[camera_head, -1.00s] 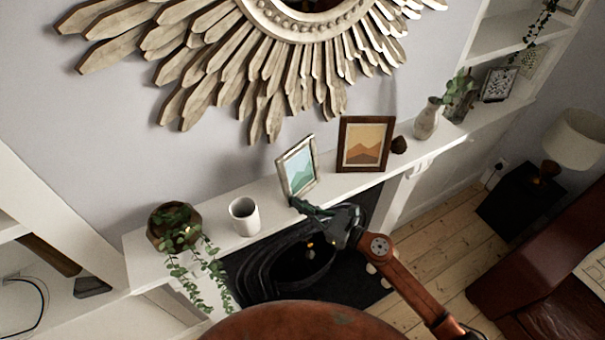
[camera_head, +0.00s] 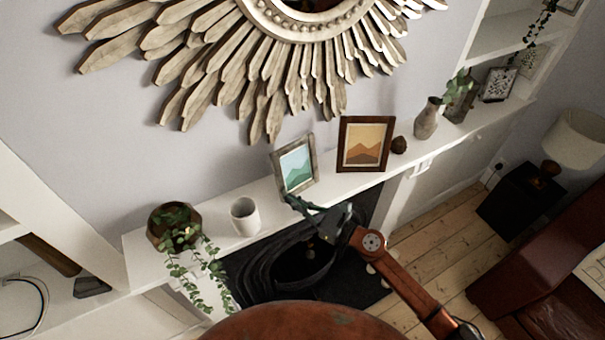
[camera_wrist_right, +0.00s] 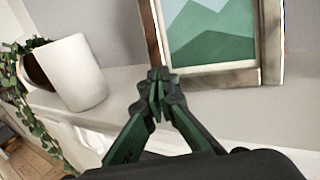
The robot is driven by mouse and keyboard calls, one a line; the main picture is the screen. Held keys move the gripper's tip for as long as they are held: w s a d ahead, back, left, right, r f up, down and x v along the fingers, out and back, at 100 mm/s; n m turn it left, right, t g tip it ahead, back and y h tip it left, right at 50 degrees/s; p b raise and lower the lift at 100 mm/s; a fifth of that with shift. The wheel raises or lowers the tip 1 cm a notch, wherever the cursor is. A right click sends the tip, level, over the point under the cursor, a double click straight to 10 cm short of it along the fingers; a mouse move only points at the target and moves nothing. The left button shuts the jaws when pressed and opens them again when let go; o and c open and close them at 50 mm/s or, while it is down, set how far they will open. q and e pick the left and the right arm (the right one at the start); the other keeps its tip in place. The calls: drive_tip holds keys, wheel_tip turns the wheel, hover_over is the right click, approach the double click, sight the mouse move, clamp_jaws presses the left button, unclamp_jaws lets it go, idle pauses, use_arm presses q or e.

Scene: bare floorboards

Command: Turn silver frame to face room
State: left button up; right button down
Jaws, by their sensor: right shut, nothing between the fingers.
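The silver frame (camera_head: 296,165) with a green mountain picture stands on the white mantel shelf, left of the brown frame. It is turned nearly as the brown frame is, with its picture toward the room. My right gripper (camera_head: 290,199) is shut and empty at the frame's lower left corner. In the right wrist view the shut fingertips (camera_wrist_right: 158,78) overlap the lower left edge of the silver frame (camera_wrist_right: 218,77). I cannot tell whether they touch it. My left gripper is not in view.
A white cup (camera_head: 245,216) and a trailing plant (camera_head: 176,228) stand left on the mantel (camera_head: 215,204). The brown frame (camera_head: 364,144), a small dark object (camera_head: 399,145) and a grey vase (camera_head: 427,119) stand to the right. The fireplace opening lies below.

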drive_tip(key=shift+x, duration=0.9)
drive_tip(key=b+v, duration=0.3)
drive_tip(key=v, duration=1)
drive_tip(key=shift+b, duration=0.4)
